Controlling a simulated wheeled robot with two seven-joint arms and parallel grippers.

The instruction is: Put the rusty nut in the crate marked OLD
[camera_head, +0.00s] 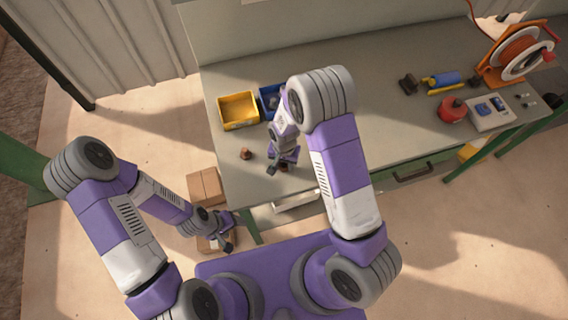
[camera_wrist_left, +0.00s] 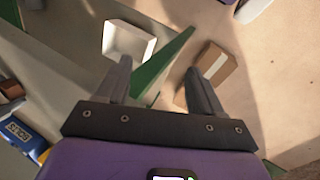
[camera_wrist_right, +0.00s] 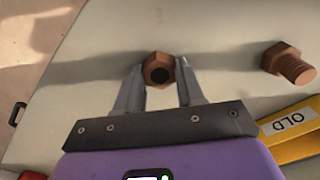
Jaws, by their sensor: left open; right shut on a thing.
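The rusty nut (camera_wrist_right: 158,71) is brown and six-sided with a dark hole. My right gripper (camera_wrist_right: 160,84) is shut on it at the bench top, one finger on each side. In the head view, the nut (camera_head: 284,168) is partly hidden by my right gripper (camera_head: 281,163). The yellow crate (camera_head: 238,124) stands on the bench beyond, to the left; its OLD label (camera_wrist_right: 289,122) shows at the right edge of the right wrist view. My left gripper (camera_head: 228,238) is open and empty, off the bench's left front corner; its spread fingers show in the left wrist view (camera_wrist_left: 160,85).
A rusty bolt (camera_wrist_right: 288,63) lies beside the nut (camera_head: 246,154), in front of the yellow crate. A blue crate (camera_head: 264,106) adjoins the yellow one, partly hidden by my right arm. Tools and an orange reel (camera_head: 518,50) occupy the right end.

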